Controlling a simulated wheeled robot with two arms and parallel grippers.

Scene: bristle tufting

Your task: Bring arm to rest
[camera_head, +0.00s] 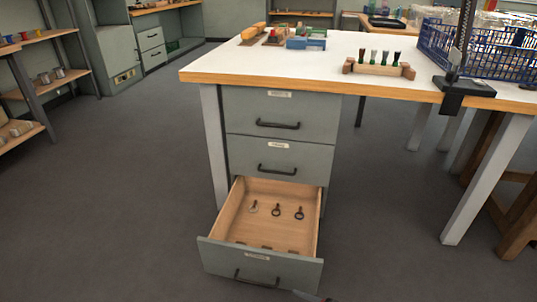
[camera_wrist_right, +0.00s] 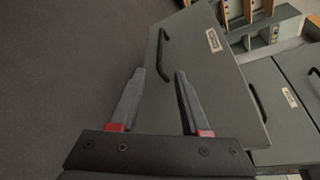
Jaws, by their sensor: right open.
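The bottom drawer (camera_head: 262,262) of the grey cabinet is pulled out in the head view, showing a light wood inside. Three small ring-ended pieces (camera_head: 276,210) lie in it, and some dark items lie near its front, too small to tell. My right gripper (camera_wrist_right: 158,76) is open and empty in the right wrist view. A grey drawer front (camera_wrist_right: 205,85) with a dark handle (camera_wrist_right: 163,55) lies beyond its fingertips; the handle appears apart from them. Only a small grey tip, perhaps of my right gripper, shows at the head view's bottom edge. My left gripper is not in view.
The white worktop (camera_head: 330,62) holds a wooden rack (camera_head: 378,68) with several brushes, a blue basket (camera_head: 470,48), a black clamp stand (camera_head: 462,88) and blue and orange items. Two upper drawers (camera_head: 280,117) are shut. Shelves stand at the left. The floor (camera_head: 100,200) left of the cabinet is clear.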

